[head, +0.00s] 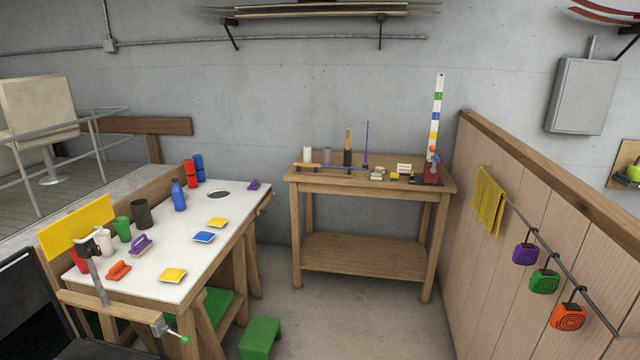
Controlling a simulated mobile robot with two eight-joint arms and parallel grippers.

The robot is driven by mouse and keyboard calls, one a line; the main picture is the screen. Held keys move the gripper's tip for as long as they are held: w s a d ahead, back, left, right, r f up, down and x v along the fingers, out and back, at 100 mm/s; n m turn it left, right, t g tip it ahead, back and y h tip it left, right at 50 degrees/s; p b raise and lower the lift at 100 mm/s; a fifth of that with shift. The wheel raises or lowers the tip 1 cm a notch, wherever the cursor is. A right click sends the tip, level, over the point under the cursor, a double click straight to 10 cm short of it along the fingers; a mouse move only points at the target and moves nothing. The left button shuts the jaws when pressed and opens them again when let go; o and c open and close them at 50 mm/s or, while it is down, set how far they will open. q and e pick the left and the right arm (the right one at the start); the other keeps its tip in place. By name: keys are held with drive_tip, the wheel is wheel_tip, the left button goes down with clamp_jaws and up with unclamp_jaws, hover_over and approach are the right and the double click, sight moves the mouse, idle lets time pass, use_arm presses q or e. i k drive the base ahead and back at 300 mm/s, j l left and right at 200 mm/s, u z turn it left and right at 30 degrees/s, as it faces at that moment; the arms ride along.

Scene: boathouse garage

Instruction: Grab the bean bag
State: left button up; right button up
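Several small square pads that look like bean bags lie flat on the white-topped table at the left. A yellow bean bag (173,275) is nearest, close to the front right edge. A blue bean bag (204,237) lies farther back, and another yellow bean bag (217,222) lies just behind it. Neither of my grippers shows in the head view.
A wooden bench (310,185) stands at the back. A green stool (260,336) stands on the floor. A wooden partition (500,270) bounds the right.

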sight(202, 237)
drive_tip(key=i+l, duration=0.1)
drive_tip(key=i, duration=0.4)
drive_tip(key=i+u, duration=0.15)
drive_tip(key=i, duration=0.35)
drive_tip(key=i+l, duration=0.2)
drive_tip(key=i, duration=0.3)
drive_tip(key=i+u, duration=0.25)
drive_tip(key=u, duration=0.25)
drive_tip(key=i+l+u, duration=0.15)
drive_tip(key=u, duration=0.35)
drive_tip(key=i+l+u, duration=0.2)
drive_tip(key=u, duration=0.25)
drive_tip(key=i+l+u, duration=0.15)
drive_tip(key=u, duration=0.3)
drive_tip(key=i+l+u, duration=0.2)
drive_tip(key=u, duration=0.25)
drive_tip(key=i+l+u, duration=0.15)
drive_tip(key=l+u, duration=0.15)
drive_tip(key=u, duration=0.15)
drive_tip(key=i+l+u, duration=0.2)
drive_tip(key=l+u, duration=0.25)
